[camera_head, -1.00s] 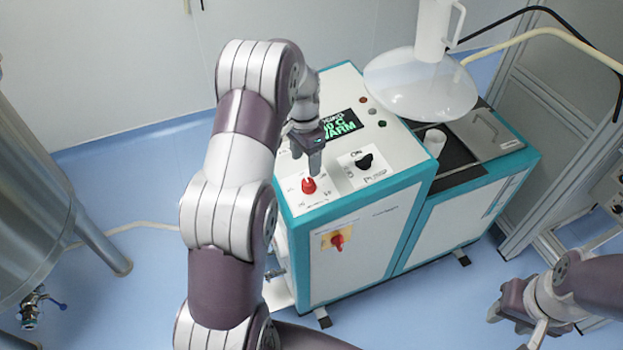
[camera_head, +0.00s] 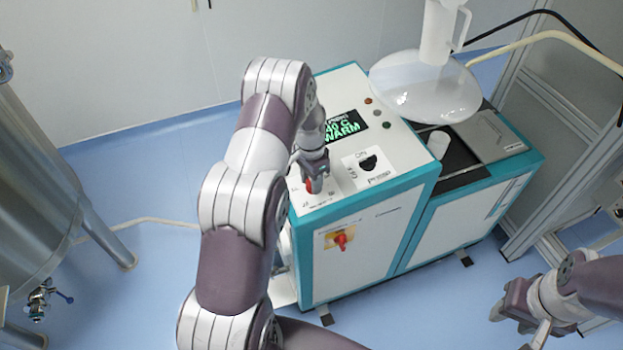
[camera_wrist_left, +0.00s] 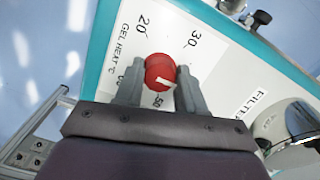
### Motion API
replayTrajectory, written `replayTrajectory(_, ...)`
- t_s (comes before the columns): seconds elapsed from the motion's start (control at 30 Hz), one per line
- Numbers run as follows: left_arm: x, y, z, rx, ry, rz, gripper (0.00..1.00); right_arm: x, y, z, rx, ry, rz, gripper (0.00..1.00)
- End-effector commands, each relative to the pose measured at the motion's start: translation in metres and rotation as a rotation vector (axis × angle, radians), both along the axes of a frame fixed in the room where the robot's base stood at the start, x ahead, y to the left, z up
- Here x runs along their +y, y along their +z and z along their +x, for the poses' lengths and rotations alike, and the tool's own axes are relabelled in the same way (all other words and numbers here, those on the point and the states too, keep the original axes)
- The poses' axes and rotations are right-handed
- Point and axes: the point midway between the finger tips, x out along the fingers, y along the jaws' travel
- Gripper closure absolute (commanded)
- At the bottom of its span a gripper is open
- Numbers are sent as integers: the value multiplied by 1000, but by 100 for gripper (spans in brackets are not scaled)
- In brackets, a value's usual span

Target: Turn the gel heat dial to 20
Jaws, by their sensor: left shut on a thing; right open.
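The gel heat dial is a red knob (camera_head: 311,187) on the machine's sloped white top panel. It also shows in the left wrist view (camera_wrist_left: 158,67), where a white mark sits on its lower right side, towards the 50 label. The labels 20 and 30 are above it. My left gripper (camera_wrist_left: 160,74) is shut on the knob, one finger on each side. In the head view my left gripper (camera_head: 315,177) reaches down and partly hides the knob. My right gripper (camera_head: 519,318) is open and empty at the lower right, away from the machine.
A green display (camera_head: 342,127) appears to read 40 C WARM. A black pump knob (camera_head: 368,163) is right of the dial. A red and yellow switch (camera_head: 341,240) is on the front. A steel tank (camera_head: 38,190) stands at the left.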

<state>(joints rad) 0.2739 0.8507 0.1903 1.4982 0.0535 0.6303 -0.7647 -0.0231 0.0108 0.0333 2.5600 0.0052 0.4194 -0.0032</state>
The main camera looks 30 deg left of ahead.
Motion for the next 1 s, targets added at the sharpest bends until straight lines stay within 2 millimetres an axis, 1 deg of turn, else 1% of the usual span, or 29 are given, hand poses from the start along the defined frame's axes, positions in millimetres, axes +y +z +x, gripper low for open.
replayTrajectory(0.17, 0, 0, 0, 4, 23, -3, 91, 0, 0, 0, 0, 0, 0, 57)
replayTrajectory(0.37, 1, 0, 0, 12, 115, -14, 91, 0, -1, 0, 0, 0, 0, 57)
replayTrajectory(0.57, 1, 1, 0, 28, 278, -34, 91, 0, -2, 0, 0, 0, 0, 57)
replayTrajectory(1.0, 1, 1, 1, 72, 691, -86, 91, 0, -4, 0, 0, 0, 0, 57)
